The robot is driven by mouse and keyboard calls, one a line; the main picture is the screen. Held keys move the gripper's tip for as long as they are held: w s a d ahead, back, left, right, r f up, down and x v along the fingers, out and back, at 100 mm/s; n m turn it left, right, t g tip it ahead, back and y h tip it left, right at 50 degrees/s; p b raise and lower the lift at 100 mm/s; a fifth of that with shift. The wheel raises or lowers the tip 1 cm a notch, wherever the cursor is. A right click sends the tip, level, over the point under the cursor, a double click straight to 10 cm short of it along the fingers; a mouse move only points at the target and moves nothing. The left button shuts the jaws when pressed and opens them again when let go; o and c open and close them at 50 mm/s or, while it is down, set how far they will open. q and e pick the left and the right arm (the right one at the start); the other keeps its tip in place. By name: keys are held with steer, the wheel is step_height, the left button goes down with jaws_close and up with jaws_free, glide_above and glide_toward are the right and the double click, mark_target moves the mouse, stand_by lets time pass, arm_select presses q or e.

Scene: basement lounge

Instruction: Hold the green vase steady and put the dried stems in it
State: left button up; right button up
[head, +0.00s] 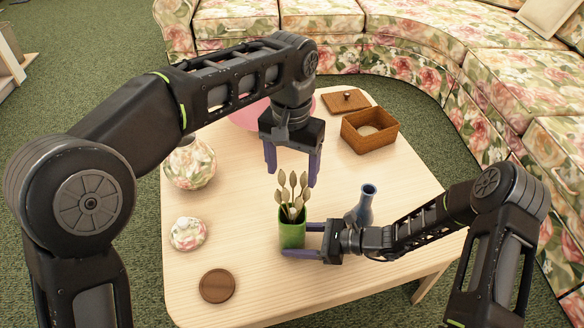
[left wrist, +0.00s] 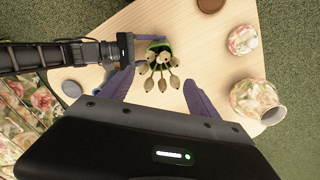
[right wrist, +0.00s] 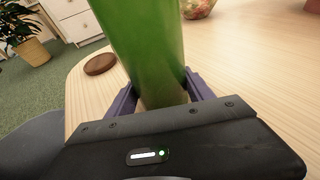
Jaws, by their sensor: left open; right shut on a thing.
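The green vase (head: 292,230) stands upright on the pale wooden table (head: 235,255). My right gripper (head: 305,240) is shut on the vase from the right, low on its body; the vase fills the right wrist view (right wrist: 145,45) between the fingers. The dried stems (head: 292,188), with pale bud-like heads, stand in the vase and rise above its rim. My left gripper (head: 292,180) points down, open and empty, above and around the height of the stem heads. In the left wrist view, the stem heads (left wrist: 162,78) lie between its spread fingers. The stems' lower ends are hidden inside the vase.
A blue bottle vase (head: 365,203) stands close behind my right gripper. A wooden box (head: 369,132), its lid (head: 345,101), a floral vase (head: 190,165), a small floral jar (head: 188,233) and a brown disc (head: 216,286) are around the table. Floral sofas (head: 420,60) border it.

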steer(key=o, duration=1.3)
steer(key=shift+o, duration=0.2)
steer(key=shift+d, duration=0.1)
steer(key=v, duration=1.2)
